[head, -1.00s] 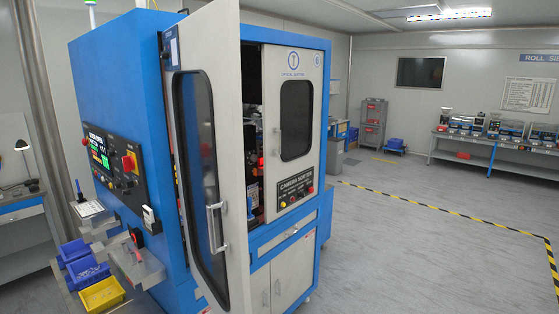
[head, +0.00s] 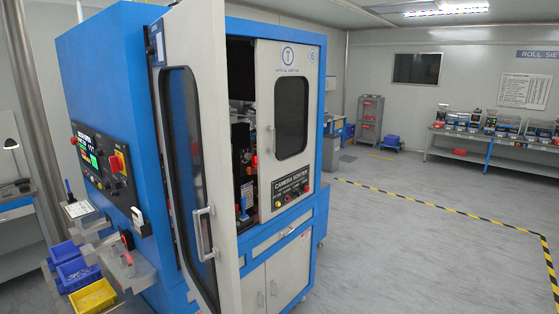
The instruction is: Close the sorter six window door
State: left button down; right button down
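The sorter (head: 110,140) is a tall blue and white cabinet at the left and centre of the head view. Its window door (head: 219,130), white with a tall dark window and a vertical metal handle (head: 203,234), stands open and swung out toward me. Through the gap beside it, dark inner parts of the machine and a small red light show. A second front panel (head: 308,120) with a dark rounded window, marked with a 6 at its upper right, sits flush with the front. Neither of my grippers is in view.
A control panel (head: 104,162) with a screen and red knob is on the sorter's left side. Blue bins and a yellow bin (head: 92,297) stand at lower left. The floor to the right is clear, with yellow-black tape (head: 440,206). A bench (head: 490,137) stands at the back.

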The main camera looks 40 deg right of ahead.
aim_at(189, 61)
jog(key=z, duration=0.75)
jog(key=i, duration=1)
